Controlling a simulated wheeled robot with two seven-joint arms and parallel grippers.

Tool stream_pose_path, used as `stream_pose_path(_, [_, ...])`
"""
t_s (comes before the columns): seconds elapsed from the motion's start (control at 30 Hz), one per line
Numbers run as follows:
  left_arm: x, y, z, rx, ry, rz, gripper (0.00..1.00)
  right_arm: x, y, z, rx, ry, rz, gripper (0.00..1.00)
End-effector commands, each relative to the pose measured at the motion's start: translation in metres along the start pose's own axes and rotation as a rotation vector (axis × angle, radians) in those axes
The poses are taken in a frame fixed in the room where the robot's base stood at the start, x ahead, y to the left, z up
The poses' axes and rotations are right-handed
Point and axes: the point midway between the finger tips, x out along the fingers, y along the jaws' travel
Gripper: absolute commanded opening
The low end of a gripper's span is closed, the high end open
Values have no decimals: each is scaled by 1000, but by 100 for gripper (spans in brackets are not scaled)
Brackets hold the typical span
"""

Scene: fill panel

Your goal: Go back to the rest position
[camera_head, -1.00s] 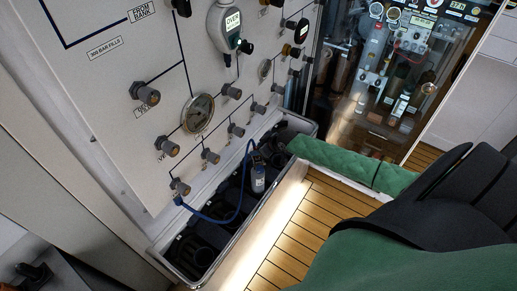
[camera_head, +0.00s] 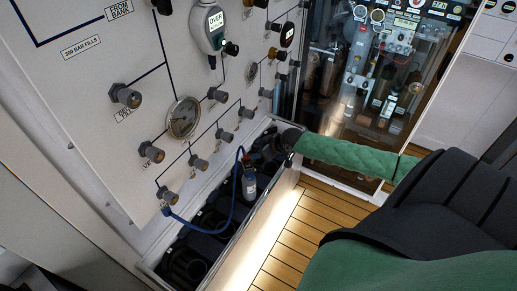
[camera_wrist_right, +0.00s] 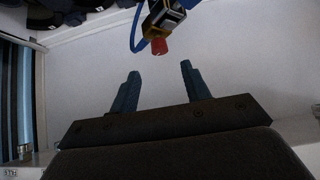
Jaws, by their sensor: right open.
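My right arm comes in from the right in the head view, with green and black links. A dark part at its left end (camera_head: 284,141) lies over the far end of the trough, and the fingers cannot be made out there. In the right wrist view my right gripper (camera_wrist_right: 160,70) is open, with two blue-grey fingers well apart and nothing between them. My left gripper is not in view.
A grey fill panel (camera_head: 85,75) with valves, a round gauge (camera_head: 184,117) and a digital display (camera_head: 215,20) stands at the left. A trough with dark sockets (camera_head: 187,262) runs along its foot. Wooden floor (camera_head: 290,235) is free beside it. A glazed cabinet (camera_head: 380,75) stands behind.

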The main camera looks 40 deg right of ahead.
Motion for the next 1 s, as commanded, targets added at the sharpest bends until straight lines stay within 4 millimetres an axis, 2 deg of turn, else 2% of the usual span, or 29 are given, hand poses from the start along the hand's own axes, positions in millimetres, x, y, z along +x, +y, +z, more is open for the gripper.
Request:
stream_pose_path(0.43, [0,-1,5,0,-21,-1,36,0,0,1,-5,-7,1,47])
stream_pose_path(0.57, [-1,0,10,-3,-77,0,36,1,12,8,-60,-34,45,47])
stream_pose_path(0.67, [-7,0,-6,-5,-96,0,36,4,36,22,-114,-72,112,47])
stream_pose_path(0.8, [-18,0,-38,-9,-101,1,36,11,70,45,-174,-126,205,47])
stream_pose_path(0.9, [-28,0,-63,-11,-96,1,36,23,83,67,-196,-160,258,47])
stream_pose_path(1.0, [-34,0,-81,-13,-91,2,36,36,86,92,-204,-193,292,47])
